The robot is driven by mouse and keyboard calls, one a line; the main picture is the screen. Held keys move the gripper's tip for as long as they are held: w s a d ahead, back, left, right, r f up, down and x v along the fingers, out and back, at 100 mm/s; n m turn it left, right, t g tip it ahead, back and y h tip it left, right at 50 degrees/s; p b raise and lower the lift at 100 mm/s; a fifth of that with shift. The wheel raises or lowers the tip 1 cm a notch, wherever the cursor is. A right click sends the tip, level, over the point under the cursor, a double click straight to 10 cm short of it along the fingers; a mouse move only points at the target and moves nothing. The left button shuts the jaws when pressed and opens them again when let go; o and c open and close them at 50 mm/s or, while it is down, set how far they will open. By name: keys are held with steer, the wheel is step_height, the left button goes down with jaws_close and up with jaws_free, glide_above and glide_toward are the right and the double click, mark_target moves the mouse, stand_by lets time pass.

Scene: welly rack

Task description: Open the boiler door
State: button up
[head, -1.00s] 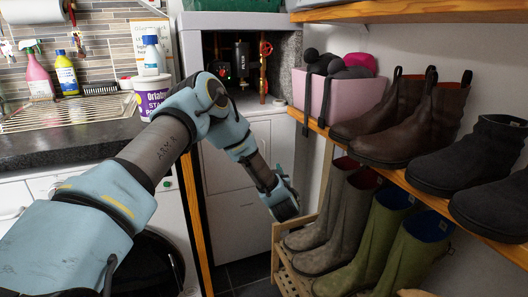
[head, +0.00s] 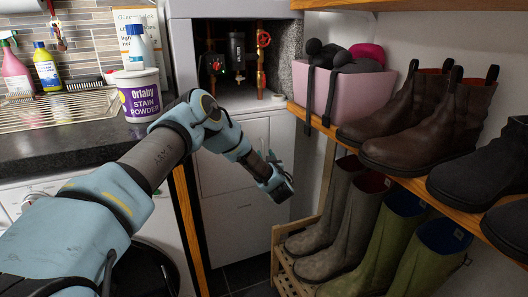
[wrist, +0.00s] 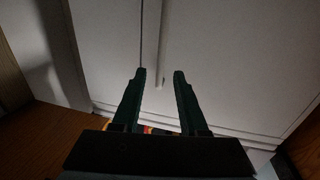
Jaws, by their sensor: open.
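The boiler cabinet (head: 225,205) is pale grey-white and stands at the back middle of the head view. Its top part is an open recess with pipes, and closed white door panels lie below. In the wrist view the white door (wrist: 220,50) fills most of the picture. A dark vertical seam runs down it, with a pale upright bar handle (wrist: 162,45) just right of the seam. My gripper (wrist: 160,78) is open and empty, pointing at the door. The handle's lower end shows between the fingertips; I cannot tell whether they touch it. In the head view my gripper (head: 283,190) hangs before the cabinet's right side.
A slatted wooden rack (head: 285,270) with wellies stands right of my gripper. Above it a wooden shelf (head: 400,180) carries boots and a pink box (head: 345,95). On the left, a worktop (head: 60,140) holds a stain powder tub (head: 140,98). A wooden post (head: 190,225) stands left of the cabinet.

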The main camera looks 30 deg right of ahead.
steer(key=shift+x, duration=1.45)
jaws_close()
stand_by(0.4)
